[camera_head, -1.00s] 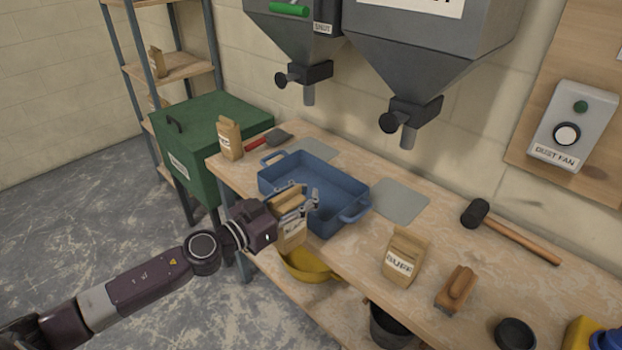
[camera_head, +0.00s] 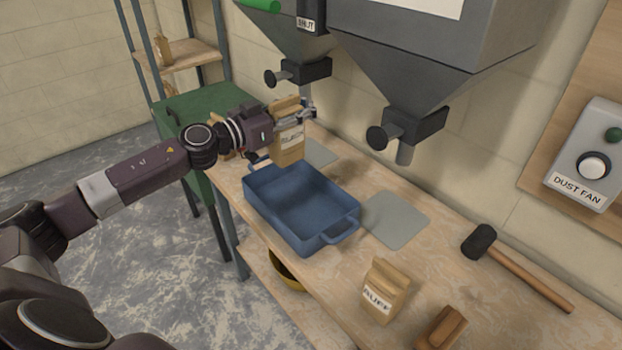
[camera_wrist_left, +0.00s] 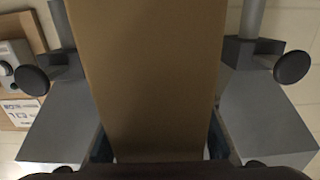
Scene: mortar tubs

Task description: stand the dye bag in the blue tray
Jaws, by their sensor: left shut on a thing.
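My left gripper (camera_head: 300,115) is shut on a brown paper bag (camera_head: 288,146) with a white label too small to read. It holds the bag roughly upright, above the far left end of the blue tray (camera_head: 330,238). The tray looks empty and stands on the bench with a handle at each end. In the left wrist view the held bag (camera_wrist_left: 148,80) fills the middle and hides what lies beyond. Another brown bag, marked BUFF (camera_head: 384,292), stands on the bench to the right of the tray. My right gripper is not in view.
Two grey hoppers (camera_head: 385,60) with outlet valves (camera_head: 405,130) hang above the bench behind the tray. A grey mat (camera_head: 395,220), a mallet (camera_head: 520,270) and a wooden float (camera_head: 442,328) lie to the right. A green chest (camera_head: 205,105) stands left, partly behind my arm.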

